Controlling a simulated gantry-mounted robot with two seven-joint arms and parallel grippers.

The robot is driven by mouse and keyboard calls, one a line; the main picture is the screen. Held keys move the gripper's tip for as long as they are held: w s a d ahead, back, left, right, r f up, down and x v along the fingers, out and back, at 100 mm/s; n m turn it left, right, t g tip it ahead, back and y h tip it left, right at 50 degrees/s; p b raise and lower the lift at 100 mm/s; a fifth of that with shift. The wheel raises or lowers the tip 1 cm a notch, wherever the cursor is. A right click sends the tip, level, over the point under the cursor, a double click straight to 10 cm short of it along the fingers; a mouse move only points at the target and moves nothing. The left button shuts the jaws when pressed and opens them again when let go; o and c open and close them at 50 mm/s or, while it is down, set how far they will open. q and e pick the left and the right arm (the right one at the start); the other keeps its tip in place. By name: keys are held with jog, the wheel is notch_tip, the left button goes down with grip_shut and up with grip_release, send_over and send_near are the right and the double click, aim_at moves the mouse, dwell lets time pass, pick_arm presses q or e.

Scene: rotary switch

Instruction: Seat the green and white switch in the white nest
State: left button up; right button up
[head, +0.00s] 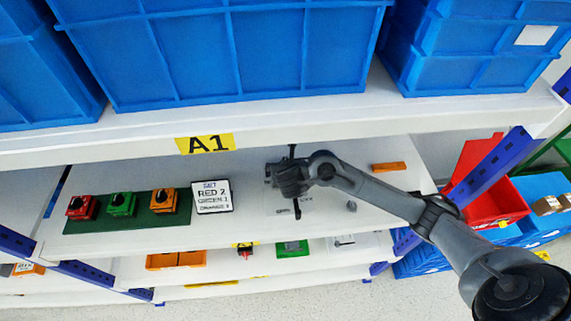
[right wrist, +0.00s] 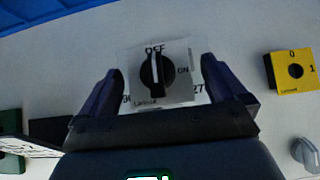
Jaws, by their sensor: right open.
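My right gripper (head: 294,182) is over the middle of the white shelf. Its spread fingers (right wrist: 160,78) straddle a pale square switch plate (right wrist: 165,85) marked OFF and ON in the right wrist view. A black knob (right wrist: 152,75) with a white bar sits on this plate. A larger white printed plate (right wrist: 126,62) shows under it, partly hidden. I cannot tell whether the fingers touch the switch or whether this is the white nest. A green switch with a black knob (head: 122,204) stands on the dark green mat at left. No switch is clearly green and white. My left gripper is not in view.
Red (head: 80,207) and orange (head: 163,200) switches share the mat (head: 140,222). A sign (head: 212,197) stands beside it. To the gripper's right are a yellow-orange plate (head: 388,166) and a grey knob (head: 351,206). The shelf above, with blue bins (head: 220,50), limits height.

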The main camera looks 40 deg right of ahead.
jog(key=p+v, duration=0.4)
jog(key=v, duration=0.5)
jog(key=s+a+f+m+g+y, duration=0.2)
jog(key=s+a+f+m, duration=0.1)
jog(key=s+m, duration=0.7)
jog(key=s+a+f+m+g+y, duration=0.1)
jog(key=s+a+f+m+y, duration=0.2)
jog(key=s+m, duration=0.8)
jog(key=a+m, duration=0.2)
jog(key=m, duration=0.4)
jog(key=shift+s+a+g+p, duration=0.2)
jog(key=shift+a+g+p, duration=0.05)
jog(key=shift+g+p, duration=0.15)
